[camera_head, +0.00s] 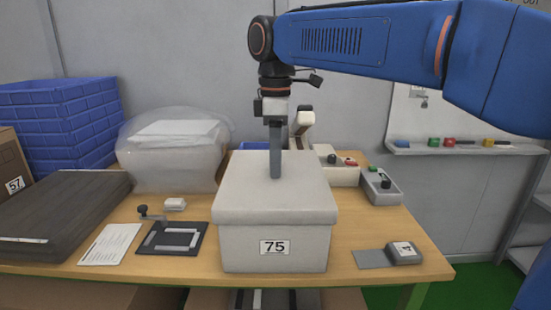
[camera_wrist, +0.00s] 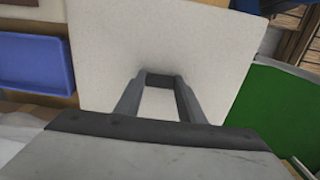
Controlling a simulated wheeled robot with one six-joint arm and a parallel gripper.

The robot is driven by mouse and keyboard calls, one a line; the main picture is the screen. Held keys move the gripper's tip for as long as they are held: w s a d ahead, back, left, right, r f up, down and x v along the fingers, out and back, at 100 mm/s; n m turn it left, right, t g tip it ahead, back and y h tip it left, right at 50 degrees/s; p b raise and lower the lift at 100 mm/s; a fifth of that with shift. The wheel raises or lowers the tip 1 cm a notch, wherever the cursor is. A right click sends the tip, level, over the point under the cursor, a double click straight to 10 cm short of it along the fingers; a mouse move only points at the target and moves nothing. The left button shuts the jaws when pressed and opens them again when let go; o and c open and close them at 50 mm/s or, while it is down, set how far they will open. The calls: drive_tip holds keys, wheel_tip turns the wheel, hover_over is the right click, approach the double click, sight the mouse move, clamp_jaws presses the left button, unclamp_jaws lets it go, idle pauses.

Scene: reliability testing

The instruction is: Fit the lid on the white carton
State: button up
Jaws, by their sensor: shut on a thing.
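The white carton (camera_head: 300,252), labelled 75, stands upright near the front middle of the table. The pale lid (camera_head: 245,200) lies over its top, its rim overlapping the carton's upper walls and looking level and lined up with them. I cannot tell whether it is pressed fully down. My gripper (camera_head: 276,172) points straight down at the middle of the lid and is shut on it. In the wrist view my gripper's two fingers (camera_wrist: 160,80) reach the lid (camera_wrist: 220,40).
A dark case (camera_head: 60,215) and a clear-wrapped bin (camera_head: 165,165) stand to the left. A black fixture (camera_head: 172,252) lies left of the carton. A grey control box (camera_head: 381,187) and a flat tool (camera_head: 390,255) lie to the right. The table (camera_head: 350,225) has bare room there.

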drive_tip(key=shift+f, duration=0.5)
idle(0.4)
drive_tip(key=o, duration=1.6)
drive_tip(key=shift+o, duration=0.2)
drive_tip(key=shift+r, duration=3.5)
clamp_jaws()
